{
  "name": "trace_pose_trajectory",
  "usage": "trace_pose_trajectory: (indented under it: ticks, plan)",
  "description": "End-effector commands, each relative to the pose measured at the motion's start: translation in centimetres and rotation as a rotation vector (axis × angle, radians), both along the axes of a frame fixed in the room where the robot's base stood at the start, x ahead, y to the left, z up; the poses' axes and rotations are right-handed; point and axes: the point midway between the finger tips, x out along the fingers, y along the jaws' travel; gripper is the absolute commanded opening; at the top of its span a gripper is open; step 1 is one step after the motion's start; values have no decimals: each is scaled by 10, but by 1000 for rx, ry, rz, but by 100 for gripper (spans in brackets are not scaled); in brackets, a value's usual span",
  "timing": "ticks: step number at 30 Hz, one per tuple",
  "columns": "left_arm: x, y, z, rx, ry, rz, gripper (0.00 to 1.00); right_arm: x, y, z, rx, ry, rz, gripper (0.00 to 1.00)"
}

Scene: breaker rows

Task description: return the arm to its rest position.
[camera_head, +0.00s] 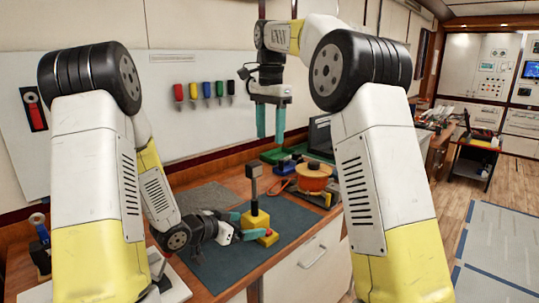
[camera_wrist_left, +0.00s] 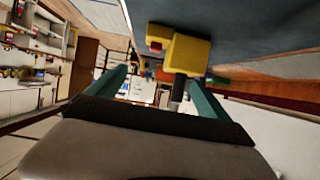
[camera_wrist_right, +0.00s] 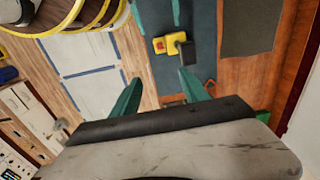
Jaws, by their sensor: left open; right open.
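My left gripper (camera_head: 247,227) is low over the dark mat, its teal fingers open beside a yellow block (camera_head: 256,218) with an upright grey post and dark cap (camera_head: 254,171). The block also shows in the left wrist view (camera_wrist_left: 187,52), above and between the open fingers (camera_wrist_left: 160,80); I cannot tell whether they touch it. My right gripper (camera_head: 270,138) hangs fingers down, open and empty, above the back of the bench. The right wrist view looks down past its fingers (camera_wrist_right: 160,80) on the yellow block and cap (camera_wrist_right: 175,44).
The dark mat (camera_head: 215,265) lies on the wooden bench. An orange spool (camera_head: 313,177) and a green tray (camera_head: 273,156) stand behind the block. Several coloured holders (camera_head: 206,90) hang on the wall panel. Open floor (camera_head: 500,220) lies to the right.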

Motion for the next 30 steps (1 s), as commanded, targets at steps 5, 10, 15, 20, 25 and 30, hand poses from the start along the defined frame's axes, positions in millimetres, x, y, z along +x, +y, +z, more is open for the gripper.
trace_pose_trajectory:
  ticks: [5,10,15,20,25,30]
  plan:
    - [6,10,10,48,1,43,91,-8,-12,5,16,-19,34,53]
    - [11,25,25,111,11,109,91,-21,-28,12,40,-50,86,53]
    - [12,48,49,184,33,211,91,-43,-50,18,67,-98,163,53]
    - [1,76,84,248,81,348,91,-79,-77,20,91,-174,268,53]
    - [-42,103,129,267,195,522,91,-140,-108,8,99,-296,426,53]
    - [-111,106,161,215,352,624,91,-203,-129,-21,64,-424,580,53]
